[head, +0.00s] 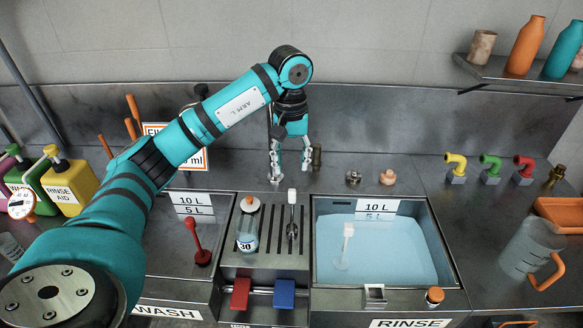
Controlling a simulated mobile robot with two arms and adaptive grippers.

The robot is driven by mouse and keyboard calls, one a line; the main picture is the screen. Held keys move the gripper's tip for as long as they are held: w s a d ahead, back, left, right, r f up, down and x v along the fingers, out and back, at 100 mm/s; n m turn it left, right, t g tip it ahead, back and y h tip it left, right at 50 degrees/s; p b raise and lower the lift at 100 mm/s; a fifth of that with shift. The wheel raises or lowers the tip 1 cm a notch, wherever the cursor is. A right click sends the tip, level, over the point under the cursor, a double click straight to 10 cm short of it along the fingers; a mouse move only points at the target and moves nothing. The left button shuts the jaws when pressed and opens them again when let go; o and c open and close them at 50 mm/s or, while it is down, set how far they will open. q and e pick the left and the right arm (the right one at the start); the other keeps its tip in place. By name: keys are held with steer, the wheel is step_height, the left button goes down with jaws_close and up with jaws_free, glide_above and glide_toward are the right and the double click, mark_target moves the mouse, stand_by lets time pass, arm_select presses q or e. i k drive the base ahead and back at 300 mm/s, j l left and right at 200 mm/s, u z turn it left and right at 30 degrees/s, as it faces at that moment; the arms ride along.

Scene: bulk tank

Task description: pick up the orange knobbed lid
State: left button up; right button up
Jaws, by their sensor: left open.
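A small pale-orange knobbed piece (388,177), the most lid-like thing in view, sits on the steel ledge behind the rinse basin. Other small orange-topped items make which one is the lid uncertain. My left gripper (290,174) points down over the back ledge, to the left of that piece and clearly apart from it. Its two fingers are spread, with nothing seen between them. My right gripper is not in view.
A dark knobbed piece (353,177) and a brass piece (316,156) stand between gripper and knobbed piece. The water-filled rinse basin (455,270) lies in front. A bottle (247,238) stands on the slotted rack. An orange-capped item (435,296) sits on the front rim.

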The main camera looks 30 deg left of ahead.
mark_target(250, 203)
steer(key=u, duration=1.4)
